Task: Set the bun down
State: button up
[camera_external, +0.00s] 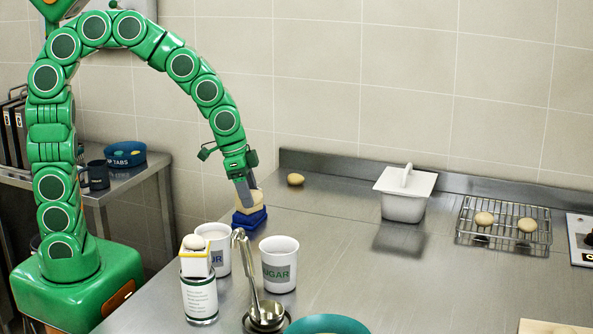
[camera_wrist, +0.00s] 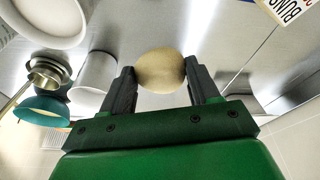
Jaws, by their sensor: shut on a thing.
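My gripper (camera_external: 246,196) points down over the left part of the steel counter. It is shut on a tan bun (camera_wrist: 160,70), which sits between the two dark fingers in the wrist view. In the external view a pale tan shape (camera_external: 251,204) shows at the fingertips, directly above a dark blue object (camera_external: 249,218) on the counter. I cannot tell whether the two touch. Another bun (camera_external: 295,180) lies on the counter near the back wall. Two more buns (camera_external: 484,218) rest on a wire rack (camera_external: 504,238).
Flour mug (camera_external: 222,268), sugar mug (camera_external: 279,273), labelled can (camera_external: 200,298), ladle (camera_external: 252,275) and teal bowl (camera_external: 328,325) crowd the front left. A white lidded container (camera_external: 404,207) stands at the back. The middle counter is clear. A "BUNS" sign (camera_wrist: 289,9) shows in the wrist view.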

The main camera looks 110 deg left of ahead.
jog(key=shift+s+d+f, duration=0.1)
jog(key=shift+s+d, duration=0.15)
jog(key=shift+s, duration=0.2)
jog(key=shift+s+d+f, duration=0.1)
jog(key=shift+s+d, duration=0.1)
jog(key=shift+s, duration=0.25)
jog(key=w+a+f, duration=0.4)
jog(key=w, duration=0.3)
send_over(300, 246)
jog(key=s, duration=0.2)
jog(key=f, duration=0.5)
jog(key=shift+w+d, duration=0.25)
jog(key=shift+d, duration=0.1)
jog(key=shift+w+a+f, duration=0.15)
jog(key=shift+w+f, duration=0.05)
jog(key=shift+f, duration=1.75)
jog(key=shift+f, duration=0.1)
jog(key=o, duration=1)
jog(key=shift+o, duration=0.2)
